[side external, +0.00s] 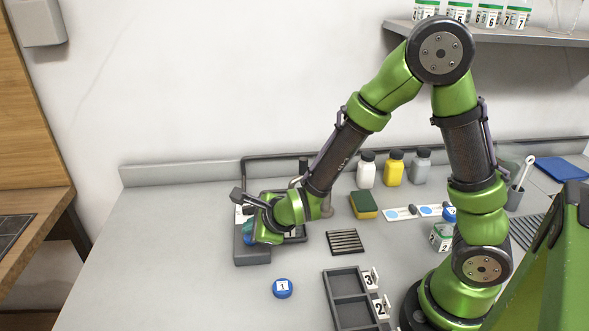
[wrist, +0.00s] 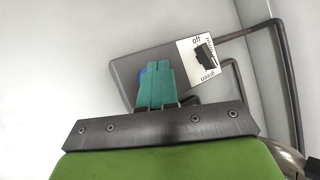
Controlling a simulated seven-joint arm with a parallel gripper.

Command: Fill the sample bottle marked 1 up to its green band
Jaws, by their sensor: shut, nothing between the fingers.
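My gripper (side external: 248,236) is at the dark grey manifold block (side external: 252,257), with its teal fingers together and empty. The fingers also show in the wrist view (wrist: 157,68), in front of the block (wrist: 130,67). A white card (wrist: 200,60) on the block reads "off" and "open" and bears a black shape. A bit of blue (wrist: 143,76) shows beside the fingers; they hide most of it, and I cannot tell whether they touch it. A blue cap marked 1 (side external: 283,288) lies on the counter. Bottle 1 and its green band are not clearly visible; my arm covers the area behind the block.
A dark rack (side external: 346,284) with numbered slots stands at the front, near a slatted drain (side external: 345,242). A bottle marked 2 (side external: 441,238), a sponge (side external: 363,204) and white (side external: 366,172), yellow (side external: 393,170) and grey (side external: 420,168) bottles stand right. The counter's left is clear.

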